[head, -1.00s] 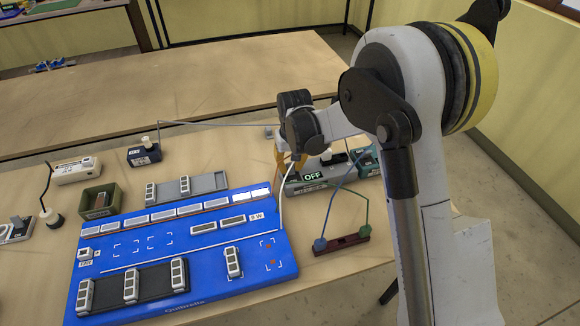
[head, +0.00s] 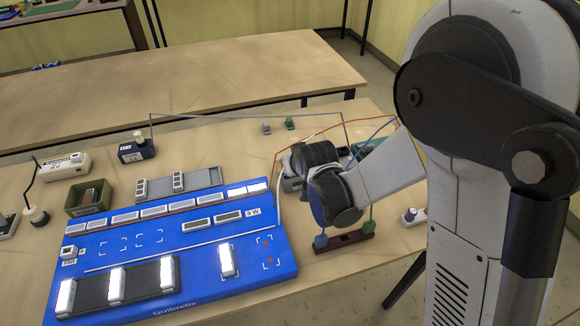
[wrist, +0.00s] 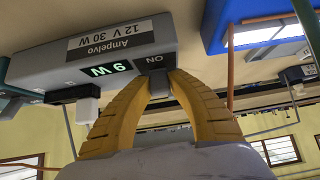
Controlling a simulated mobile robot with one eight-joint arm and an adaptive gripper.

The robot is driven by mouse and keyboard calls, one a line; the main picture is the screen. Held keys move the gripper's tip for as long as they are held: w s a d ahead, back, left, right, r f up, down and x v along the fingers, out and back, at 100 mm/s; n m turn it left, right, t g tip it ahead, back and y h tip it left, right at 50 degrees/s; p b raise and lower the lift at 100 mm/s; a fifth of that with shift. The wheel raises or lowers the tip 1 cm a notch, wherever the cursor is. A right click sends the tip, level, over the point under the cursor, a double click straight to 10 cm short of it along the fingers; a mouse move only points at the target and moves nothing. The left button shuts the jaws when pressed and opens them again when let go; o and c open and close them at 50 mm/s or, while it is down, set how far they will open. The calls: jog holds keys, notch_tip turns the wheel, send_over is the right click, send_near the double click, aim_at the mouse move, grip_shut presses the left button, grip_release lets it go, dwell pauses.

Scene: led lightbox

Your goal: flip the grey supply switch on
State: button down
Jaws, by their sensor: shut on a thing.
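The grey supply box (wrist: 90,60) fills the upper left of the wrist view, upside down, with the label "Ampelvo 12 V 30 W". Its green display (wrist: 107,69) reads "9 W", and "ON" is printed beside it. My gripper (wrist: 160,76) has its yellow fingers closed at the box's edge, with the small grey switch (wrist: 157,84) between their tips, mostly hidden. In the head view only a bit of the supply box (head: 288,184) shows behind my wrist; my fingertips are hidden there. On the blue board (head: 190,245), several white lamp modules (head: 117,284) glow brightly.
A dark red terminal block (head: 343,240) with blue and green plugs sits right of the board. Wires (head: 240,121) run above the table's back. A green bin (head: 88,197) and a dark blue box (head: 136,150) stand at the left. The back table is mostly clear.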

dwell(0.4)
jog(key=c, duration=1.2)
grip_release()
jog(key=shift+r, duration=0.1)
jog(key=v, duration=1.2)
jog(key=shift+s, duration=0.1)
jog(key=s+d+r+m, duration=0.1)
jog(key=s+d, duration=0.4)
jog(key=s+d+r+m+g+h, duration=0.1)
jog(key=s+d+r, duration=0.1)
jog(key=s+d, duration=0.3)
jog(key=s+d+r+m+h, duration=0.1)
jog(key=s+d+r, duration=0.1)
jog(key=s+d, duration=0.3)
jog(key=shift+s+d+r, duration=0.1)
jog(key=shift+s, duration=0.45)
jog(key=shift+s+d+r, duration=0.1)
jog(key=shift+s, duration=0.45)
